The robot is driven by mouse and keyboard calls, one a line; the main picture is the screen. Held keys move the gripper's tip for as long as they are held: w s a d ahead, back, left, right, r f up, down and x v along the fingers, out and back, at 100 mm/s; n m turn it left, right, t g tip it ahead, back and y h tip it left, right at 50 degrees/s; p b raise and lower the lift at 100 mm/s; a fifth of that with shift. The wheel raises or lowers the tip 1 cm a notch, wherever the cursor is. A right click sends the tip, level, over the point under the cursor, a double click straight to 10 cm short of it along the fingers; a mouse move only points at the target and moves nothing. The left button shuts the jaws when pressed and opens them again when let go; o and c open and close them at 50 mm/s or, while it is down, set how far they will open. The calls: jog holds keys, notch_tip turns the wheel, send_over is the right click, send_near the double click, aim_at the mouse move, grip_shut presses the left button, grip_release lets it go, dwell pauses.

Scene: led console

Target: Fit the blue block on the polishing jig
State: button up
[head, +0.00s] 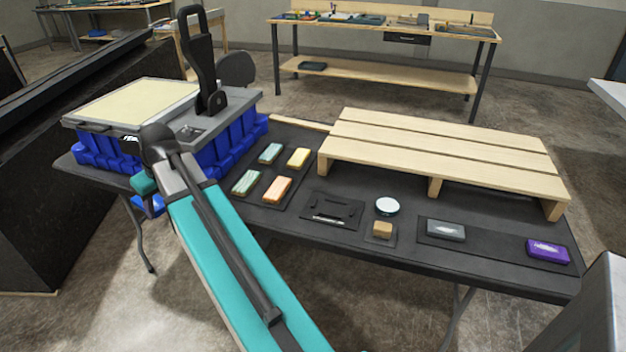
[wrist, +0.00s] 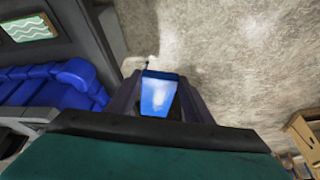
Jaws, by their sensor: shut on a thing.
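The blue block (wrist: 158,96) is held between the two dark fingers of my gripper (wrist: 158,84) in the wrist view. Bare floor shows beyond it. In the head view my gripper is mostly hidden behind my own arm, at the left of the table.
Several coloured blocks (head: 277,189) lie left of the fixture. A round white-topped tin (head: 387,206), a tan block (head: 382,229), a grey block (head: 446,230) and a purple block (head: 547,250) lie right. A slatted wooden rack (head: 440,150) stands behind. A lever press (head: 204,125) sits on blue crates (head: 215,155).

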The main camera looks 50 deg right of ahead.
jog(key=s+d+f+p, duration=0.1)
jog(key=s+d, duration=0.3)
jog(key=d, duration=0.5)
jog(key=s+d+f+n+p, duration=0.1)
jog(key=s+d+p, duration=0.15)
jog(key=d, duration=0.65)
jog(key=s+d+f+p, duration=0.1)
jog(key=s+d, duration=0.4)
jog(key=d, duration=0.3)
jog(key=s+d+f+n+y+p, duration=0.1)
jog(key=s+d+f+p, duration=0.2)
jog(key=s+d, duration=1.6)
jog(key=s+p, duration=0.1)
jog(key=s, duration=0.2)
jog(key=shift+s+d+f+n, duration=0.15)
jog(key=shift+s+d+n, duration=0.05)
jog(key=shift+d+n, duration=0.1)
jog(key=shift+f, duration=0.15)
jog(key=shift+a+f+b, duration=0.1)
jog(key=shift+f+b, duration=1.1)
jog(key=shift+f, duration=1.95)
